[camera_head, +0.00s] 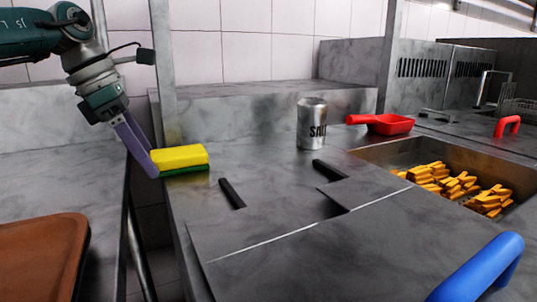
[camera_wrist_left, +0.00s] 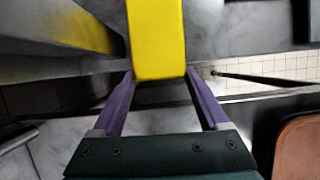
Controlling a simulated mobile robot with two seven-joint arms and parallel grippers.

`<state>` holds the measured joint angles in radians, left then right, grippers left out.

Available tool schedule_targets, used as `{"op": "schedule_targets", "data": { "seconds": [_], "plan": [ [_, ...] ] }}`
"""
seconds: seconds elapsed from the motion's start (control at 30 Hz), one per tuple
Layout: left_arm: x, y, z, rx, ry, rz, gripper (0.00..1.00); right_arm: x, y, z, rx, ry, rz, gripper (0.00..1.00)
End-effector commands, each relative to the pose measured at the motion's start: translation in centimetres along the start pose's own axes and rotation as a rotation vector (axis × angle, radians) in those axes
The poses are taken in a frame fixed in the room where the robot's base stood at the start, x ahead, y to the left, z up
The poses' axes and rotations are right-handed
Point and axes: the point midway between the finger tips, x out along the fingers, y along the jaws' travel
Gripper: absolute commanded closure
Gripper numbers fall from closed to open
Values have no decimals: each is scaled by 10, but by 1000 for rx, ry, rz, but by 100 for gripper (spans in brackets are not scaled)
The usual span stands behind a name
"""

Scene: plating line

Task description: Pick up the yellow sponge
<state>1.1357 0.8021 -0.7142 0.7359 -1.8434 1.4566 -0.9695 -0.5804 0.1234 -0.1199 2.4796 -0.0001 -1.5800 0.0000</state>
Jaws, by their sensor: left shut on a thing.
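The yellow sponge (camera_head: 180,156) has a green underside and is at the left end of the metal counter in the head view. My left gripper (camera_head: 152,163) reaches down from the upper left and is shut on the sponge's left end. In the left wrist view the sponge (camera_wrist_left: 156,40) extends away from between the two purple fingers (camera_wrist_left: 160,78), one on each side. Whether the green underside touches the counter, I cannot tell. My right gripper is not in view.
A metal post (camera_head: 163,60) stands close behind the sponge. A salt can (camera_head: 312,123), a red scoop (camera_head: 385,123) and a bin of yellow-orange pieces (camera_head: 400,155) are farther right. A brown tray (camera_head: 45,250) is at lower left, across a gap.

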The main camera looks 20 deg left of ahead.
Motion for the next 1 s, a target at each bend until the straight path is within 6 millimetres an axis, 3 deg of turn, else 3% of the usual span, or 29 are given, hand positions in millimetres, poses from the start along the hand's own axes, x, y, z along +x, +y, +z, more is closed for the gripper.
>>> {"op": "schedule_targets", "data": {
  "seconds": [0.07, 0.33, 0.83, 1.0],
  "plan": [
    [0, 0, 0, 0, 0, 0, 45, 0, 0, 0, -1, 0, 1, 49],
    [0, 0, 0, 0, 0, 0, 75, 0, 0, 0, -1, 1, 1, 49],
    [-9, -4, 3, 2, 0, 2, 76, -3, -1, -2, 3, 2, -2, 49],
    [-44, -3, 19, 1, -4, 4, 76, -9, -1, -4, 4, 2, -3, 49]
  ]
}}
